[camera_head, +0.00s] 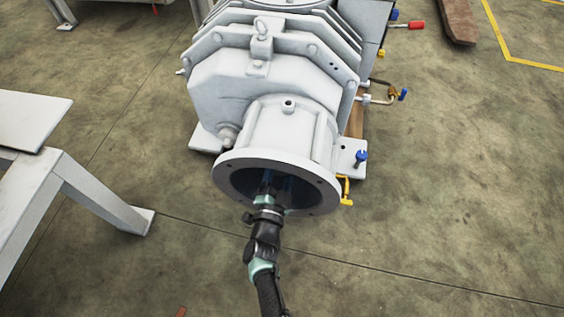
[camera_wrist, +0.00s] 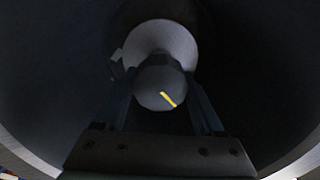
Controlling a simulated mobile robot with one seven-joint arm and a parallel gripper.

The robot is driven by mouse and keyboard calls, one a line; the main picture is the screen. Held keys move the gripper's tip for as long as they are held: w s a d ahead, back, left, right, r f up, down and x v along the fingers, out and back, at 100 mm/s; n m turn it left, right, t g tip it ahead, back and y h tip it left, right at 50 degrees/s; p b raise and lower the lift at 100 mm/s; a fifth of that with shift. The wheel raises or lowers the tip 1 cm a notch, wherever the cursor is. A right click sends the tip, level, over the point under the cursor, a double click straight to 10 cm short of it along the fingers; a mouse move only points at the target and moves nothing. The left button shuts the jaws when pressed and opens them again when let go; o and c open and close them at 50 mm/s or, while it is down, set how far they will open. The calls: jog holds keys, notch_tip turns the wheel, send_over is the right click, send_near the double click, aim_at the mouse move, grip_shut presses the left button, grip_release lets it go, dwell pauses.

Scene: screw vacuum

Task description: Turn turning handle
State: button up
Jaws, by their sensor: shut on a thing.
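A large white vacuum pump housing (camera_head: 265,85) stands on the floor with a round flange (camera_head: 224,183) facing me. My arm reaches into the flange's dark opening, and my gripper (camera_wrist: 160,95) is inside it. In the wrist view, the two fingers stand on either side of a round grey shaft end (camera_wrist: 150,88) with a yellow stripe on its face, which I take for the turning handle. My gripper is shut on it. The stripe slants from upper left to lower right. A wider pale cylinder (camera_wrist: 160,40) lies behind the shaft end. The fingertips are dim in the wrist view.
A blue-topped valve (camera_head: 361,156) and a yellow lever (camera_head: 346,190) sit right of the flange. A red-handled valve (camera_head: 416,25) is farther back. A grey metal stand (camera_head: 85,185) is at left. The flange wall surrounds my gripper closely.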

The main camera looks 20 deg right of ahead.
jog(key=shift+s+n, duration=0.1)
jog(key=shift+n, duration=0.6)
jog(key=o, duration=1.4)
jog(key=shift+a, duration=0.1)
jog(key=shift+s+a+p, duration=0.2)
jog(key=shift+s+p, duration=0.1)
jog(key=shift+p, duration=0.2)
jog(key=p+v, duration=0.5)
jog(key=v, duration=0.7)
